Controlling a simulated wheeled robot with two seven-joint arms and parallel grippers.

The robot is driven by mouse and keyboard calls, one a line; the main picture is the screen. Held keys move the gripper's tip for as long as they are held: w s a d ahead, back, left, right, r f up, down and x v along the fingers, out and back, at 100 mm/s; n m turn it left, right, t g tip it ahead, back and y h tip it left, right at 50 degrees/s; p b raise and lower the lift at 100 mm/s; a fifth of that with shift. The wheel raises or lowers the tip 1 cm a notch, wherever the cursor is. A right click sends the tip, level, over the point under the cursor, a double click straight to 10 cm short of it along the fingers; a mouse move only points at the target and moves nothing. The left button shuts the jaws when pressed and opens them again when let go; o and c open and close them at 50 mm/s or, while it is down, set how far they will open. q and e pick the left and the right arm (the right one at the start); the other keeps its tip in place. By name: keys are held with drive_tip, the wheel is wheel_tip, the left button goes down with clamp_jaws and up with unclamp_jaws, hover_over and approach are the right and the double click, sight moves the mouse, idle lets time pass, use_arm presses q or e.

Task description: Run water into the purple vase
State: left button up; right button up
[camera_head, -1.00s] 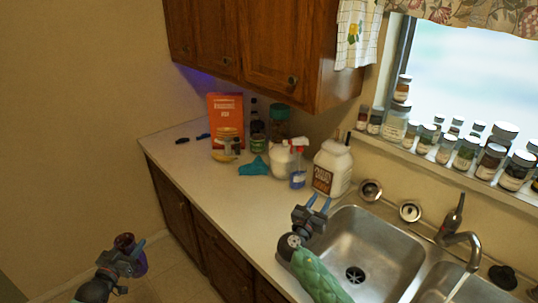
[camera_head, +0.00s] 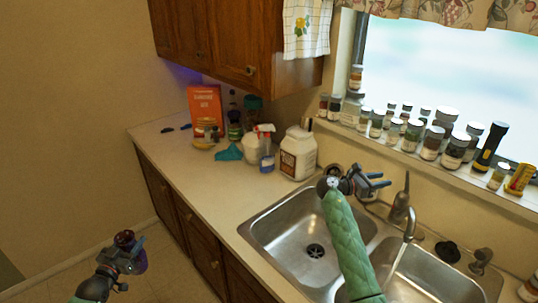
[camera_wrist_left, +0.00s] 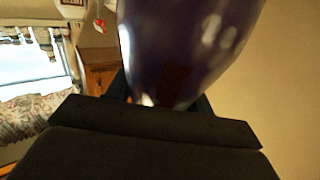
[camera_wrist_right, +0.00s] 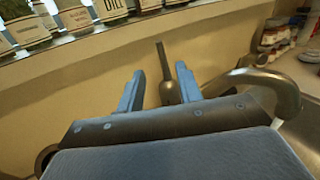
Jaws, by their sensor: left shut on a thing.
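The purple vase (camera_head: 139,263) is at the lower left in the head view, above the floor and away from the counter. My left gripper (camera_head: 127,256) is shut on it. The vase fills the top of the left wrist view (camera_wrist_left: 185,45). The faucet (camera_head: 411,224) stands behind the sink, with its lever (camera_head: 405,188) pointing up. A thin pale streak below the spout looks like water. My right gripper (camera_head: 382,180) is open and empty, left of the lever. In the right wrist view the lever (camera_wrist_right: 165,80) shows beyond and between the open fingers.
The double sink (camera_head: 262,222) lies under my right arm. A white jug (camera_head: 298,156), spray bottle (camera_head: 266,150) and orange box (camera_head: 206,103) stand on the counter. Several jars and a flashlight (camera_head: 490,146) line the sill. The front counter left of the sink is clear.

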sight(407, 175)
drive_tip(key=x, duration=1.2)
clamp_jaws()
